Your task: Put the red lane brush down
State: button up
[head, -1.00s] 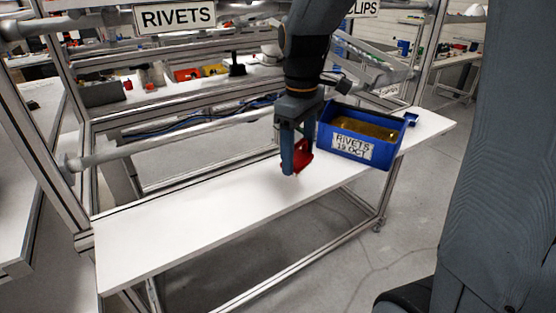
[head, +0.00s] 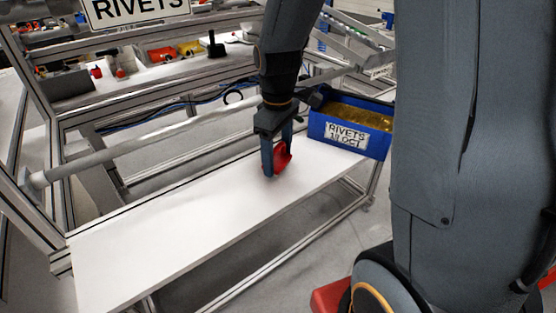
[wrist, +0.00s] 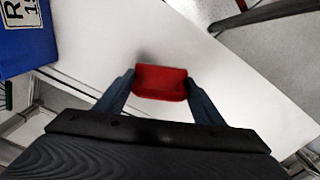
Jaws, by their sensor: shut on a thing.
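The red lane brush (head: 283,157) is in my gripper (head: 272,170) in the head view, low over the white bench top (head: 190,222). In the wrist view the brush (wrist: 161,83) shows as a red block between the two fingers of my gripper (wrist: 160,88), which touch its sides. A soft dark shadow lies on the white top beside it. I cannot tell whether the brush touches the surface. Part of the brush is hidden by a finger in the head view.
A blue bin (head: 350,130) labelled RIVETS stands right of my gripper on the bench and also shows in the wrist view (wrist: 25,35). The bench top to the left is clear. A rail frame (head: 150,146) with shelves stands behind.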

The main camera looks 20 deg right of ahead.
aim_at(278, 146)
jog(key=shift+f, duration=1.15)
jog(key=shift+f, duration=0.15)
jog(key=o, duration=1)
jog(key=shift+c, duration=0.2)
notch_tip(278, 146, up, 8)
jog(key=shift+f+b, duration=0.25)
jog(key=shift+b, duration=0.4)
jog(key=shift+s+f+m, duration=0.1)
jog(key=shift+s+m, duration=0.3)
jog(key=s+f+m, duration=0.1)
jog(key=s+m, duration=0.1)
jog(key=s, duration=0.1)
jog(key=s+f+m+t, duration=0.1)
jog(key=s+f+m, duration=0.1)
jog(key=m, duration=0.1)
jog(key=s+f+m, duration=0.2)
jog(key=s, duration=0.1)
jog(key=shift+s+f+t, duration=0.15)
jog(key=shift+s+t, duration=0.15)
jog(key=shift+s, duration=0.05)
